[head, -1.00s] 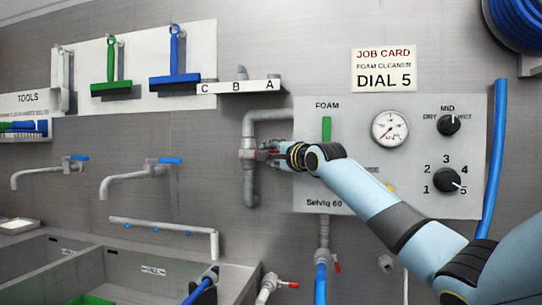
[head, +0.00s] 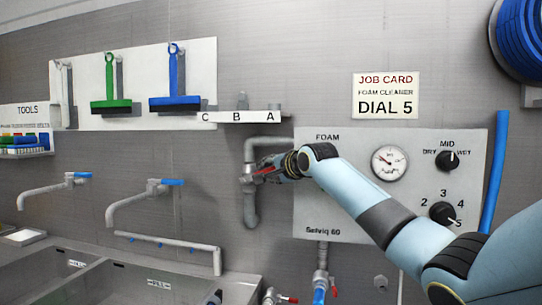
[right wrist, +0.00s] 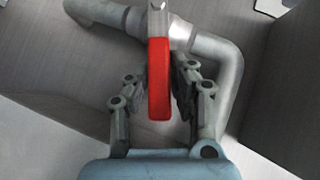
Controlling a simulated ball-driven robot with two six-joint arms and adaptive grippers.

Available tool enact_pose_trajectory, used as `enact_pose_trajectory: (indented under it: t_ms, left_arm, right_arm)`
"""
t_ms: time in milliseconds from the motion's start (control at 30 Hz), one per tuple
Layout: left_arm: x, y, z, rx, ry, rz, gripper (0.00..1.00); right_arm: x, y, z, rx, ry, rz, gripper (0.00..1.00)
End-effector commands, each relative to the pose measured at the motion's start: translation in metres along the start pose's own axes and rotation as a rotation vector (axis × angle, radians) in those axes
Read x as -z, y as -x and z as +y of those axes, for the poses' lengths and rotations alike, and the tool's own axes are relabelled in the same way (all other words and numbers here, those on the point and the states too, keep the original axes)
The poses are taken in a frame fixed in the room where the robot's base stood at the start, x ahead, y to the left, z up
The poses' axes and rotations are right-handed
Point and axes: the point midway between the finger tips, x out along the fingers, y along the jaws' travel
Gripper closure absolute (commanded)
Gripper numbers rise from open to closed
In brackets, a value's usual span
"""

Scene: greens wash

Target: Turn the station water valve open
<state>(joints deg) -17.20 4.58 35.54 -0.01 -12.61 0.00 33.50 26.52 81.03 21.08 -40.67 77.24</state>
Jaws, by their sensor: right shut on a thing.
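The station water valve sits on a grey bent pipe (head: 250,208) on the wall, left of the foam panel. My right gripper (head: 256,174) is at the valve, shut on this lever. In the right wrist view, the red lever (right wrist: 159,85) stands between the two fingers (right wrist: 159,95), and the grey pipe (right wrist: 232,75) bends behind it. My left gripper is not in view.
The foam panel (head: 325,228) is right of the valve, partly behind my right arm. Its gauge (head: 389,162) and dial (head: 442,213) are clear. A small shelf (head: 240,117) marked C, B, A is above the pipe. Sinks (head: 110,285) and wall taps are at left.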

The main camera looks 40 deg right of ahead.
Motion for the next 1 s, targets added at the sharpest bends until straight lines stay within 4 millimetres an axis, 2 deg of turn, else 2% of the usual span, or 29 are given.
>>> enact_pose_trajectory:
  t_ms: [33, 300, 533, 967, 1000]
  left_arm:
    - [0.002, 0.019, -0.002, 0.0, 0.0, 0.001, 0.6]
    - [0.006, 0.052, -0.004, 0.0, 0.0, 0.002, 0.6]
    - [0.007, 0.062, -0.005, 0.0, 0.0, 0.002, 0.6]
    - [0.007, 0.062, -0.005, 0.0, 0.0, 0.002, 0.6]
    - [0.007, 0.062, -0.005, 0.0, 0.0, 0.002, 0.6]
  right_arm:
    - [0.001, 0.002, -0.009, -0.028, 0.021, -0.003, 1.0]
    - [-0.001, 0.0, -0.016, -0.13, 0.124, -0.002, 1.0]
    - [-0.002, -0.002, -0.017, -0.168, 0.164, -0.002, 1.0]
    - [-0.003, -0.002, -0.016, -0.174, 0.17, -0.001, 1.0]
    - [-0.003, -0.002, -0.016, -0.174, 0.17, -0.001, 0.76]
